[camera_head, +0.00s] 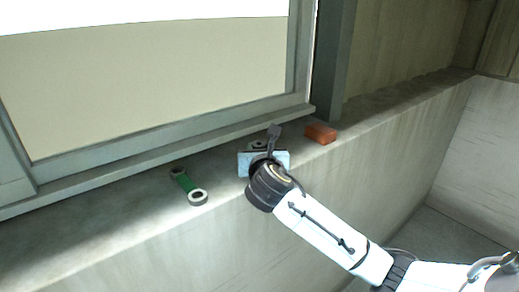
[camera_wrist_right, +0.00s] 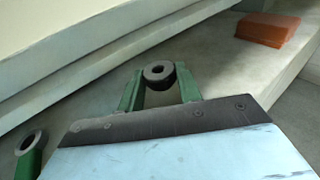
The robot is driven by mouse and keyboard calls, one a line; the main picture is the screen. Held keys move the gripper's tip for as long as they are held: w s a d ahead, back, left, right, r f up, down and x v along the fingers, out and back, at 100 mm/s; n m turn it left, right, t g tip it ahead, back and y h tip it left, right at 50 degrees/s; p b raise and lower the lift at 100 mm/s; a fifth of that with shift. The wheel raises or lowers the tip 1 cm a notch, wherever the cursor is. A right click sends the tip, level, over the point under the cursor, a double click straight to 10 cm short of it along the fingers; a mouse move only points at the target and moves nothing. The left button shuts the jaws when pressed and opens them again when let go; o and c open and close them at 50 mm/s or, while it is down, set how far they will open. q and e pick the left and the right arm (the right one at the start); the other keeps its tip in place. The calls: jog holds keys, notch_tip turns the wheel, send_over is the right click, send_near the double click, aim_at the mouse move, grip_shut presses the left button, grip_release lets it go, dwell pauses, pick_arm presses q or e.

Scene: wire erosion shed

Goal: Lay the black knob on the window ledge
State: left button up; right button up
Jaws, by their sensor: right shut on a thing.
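The black knob (camera_wrist_right: 158,72), a short dark cylinder with a hole in its top, sits between the two green fingers of my right gripper (camera_wrist_right: 159,88) in the right wrist view. The gripper is shut on it. In the head view my right gripper (camera_head: 258,147) is over the window ledge (camera_head: 120,207), close to the window frame. The knob shows only in small part there, behind the pale blue gripper body. I cannot tell whether the knob touches the ledge. My left gripper is not in view.
A green link with ringed ends (camera_head: 187,186) lies on the ledge left of my right gripper. An orange-brown block (camera_head: 320,133) lies on it to the right. The window frame (camera_head: 170,135) borders the ledge at the back. Bare ledge shows farther left and right.

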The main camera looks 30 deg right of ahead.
jog(key=shift+f, duration=0.35)
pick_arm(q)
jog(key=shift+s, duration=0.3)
pick_arm(e)
jog(key=shift+f, duration=0.35)
jog(key=o, duration=0.9)
jog(key=shift+f, duration=0.15)
jog(key=shift+o, duration=0.4)
jog(key=shift+f, duration=0.1)
jog(key=shift+a, duration=0.1)
